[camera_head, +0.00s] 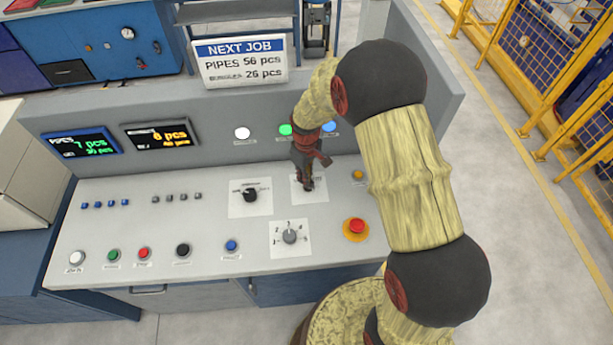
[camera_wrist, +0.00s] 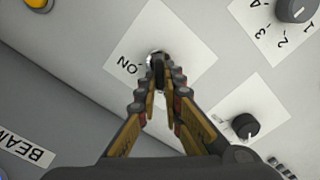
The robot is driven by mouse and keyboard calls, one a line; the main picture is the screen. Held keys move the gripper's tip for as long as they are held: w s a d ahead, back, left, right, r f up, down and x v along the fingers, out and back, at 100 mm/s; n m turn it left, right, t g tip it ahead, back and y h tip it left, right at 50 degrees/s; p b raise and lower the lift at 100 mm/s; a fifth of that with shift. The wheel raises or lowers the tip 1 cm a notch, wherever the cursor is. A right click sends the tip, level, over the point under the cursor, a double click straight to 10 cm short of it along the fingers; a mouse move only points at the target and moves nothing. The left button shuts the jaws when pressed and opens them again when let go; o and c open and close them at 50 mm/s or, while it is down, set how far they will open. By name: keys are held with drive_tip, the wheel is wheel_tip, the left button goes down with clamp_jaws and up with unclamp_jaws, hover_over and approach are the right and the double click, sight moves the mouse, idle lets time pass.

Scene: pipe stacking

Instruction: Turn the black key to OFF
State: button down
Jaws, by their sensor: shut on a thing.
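The black key (camera_wrist: 157,60) stands in a round silver lock on a white plate (camera_wrist: 195,50) of the control panel. The word ON shows on the plate beside the lock in the wrist view; the OFF label cannot be made out. My gripper (camera_wrist: 159,80) is shut on the black key, with one finger on each side of it. In the head view my gripper (camera_head: 308,178) reaches down to the plate from above, and it hides most of the key there.
A black rotary knob (camera_head: 250,195) is left of the key plate. A grey numbered selector (camera_head: 290,237) and a red emergency button (camera_head: 356,226) are nearer the front edge. A yellow button (camera_head: 358,175) is to the right. Lit lamps and displays line the back wall.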

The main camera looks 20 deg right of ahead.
drive_tip(key=shift+w+n, duration=0.1)
drive_tip(key=shift+n, duration=0.3)
drive_tip(key=c, duration=2.1)
unclamp_jaws()
drive_tip(key=shift+o, duration=0.9)
wheel_tip(320, 180, up, 12)
